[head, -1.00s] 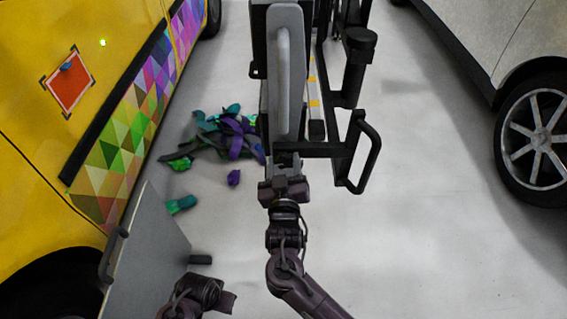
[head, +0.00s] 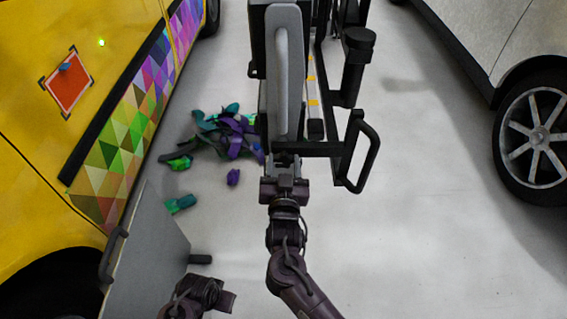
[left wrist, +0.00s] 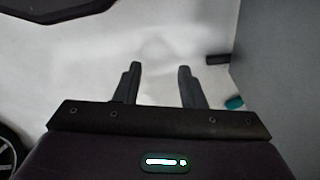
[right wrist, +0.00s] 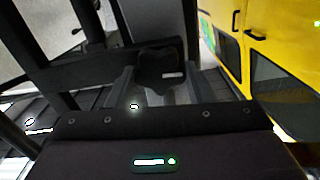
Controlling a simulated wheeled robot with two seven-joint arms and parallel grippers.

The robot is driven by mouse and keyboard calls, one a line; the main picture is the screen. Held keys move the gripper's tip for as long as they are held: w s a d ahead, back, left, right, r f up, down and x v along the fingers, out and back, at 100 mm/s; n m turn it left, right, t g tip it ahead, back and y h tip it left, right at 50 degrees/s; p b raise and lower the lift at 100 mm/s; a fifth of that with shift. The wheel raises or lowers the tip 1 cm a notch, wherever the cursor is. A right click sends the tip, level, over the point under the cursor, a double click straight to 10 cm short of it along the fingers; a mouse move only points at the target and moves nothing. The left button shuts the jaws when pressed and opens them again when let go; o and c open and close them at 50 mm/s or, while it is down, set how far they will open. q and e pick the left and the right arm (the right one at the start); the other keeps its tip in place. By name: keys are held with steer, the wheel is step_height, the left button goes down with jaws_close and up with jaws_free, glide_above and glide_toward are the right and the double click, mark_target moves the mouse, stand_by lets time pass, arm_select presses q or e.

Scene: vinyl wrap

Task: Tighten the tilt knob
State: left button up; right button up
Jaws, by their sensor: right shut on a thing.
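The tilt knob (right wrist: 160,70) is a dark lobed knob, seen in the right wrist view in front of a grey panel. My right gripper (right wrist: 158,92) has its fingers on either side of the knob and is shut on it. In the head view my right gripper (head: 286,176) is at the near lower end of the black and grey machine (head: 285,75), and the knob is hidden there. My left gripper (left wrist: 158,80) is open and empty above the floor. In the head view only the left wrist shows, at the bottom left.
A yellow van (head: 60,130) with a coloured triangle pattern stands left, with a grey panel (head: 150,250) beside it. Vinyl scraps (head: 225,135) lie on the floor. A black handle (head: 368,155) juts right from the machine. A light car (head: 500,50) stands right.

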steer(key=o, duration=1)
steer(key=shift+s, duration=0.1)
steer(key=shift+s, duration=0.35)
arm_select(q)
steer(key=shift+a+f+p, duration=0.2)
steer(key=shift+f+p, duration=0.15)
steer(key=shift+f, duration=0.75)
arm_select(e)
steer(key=shift+s, duration=3.5)
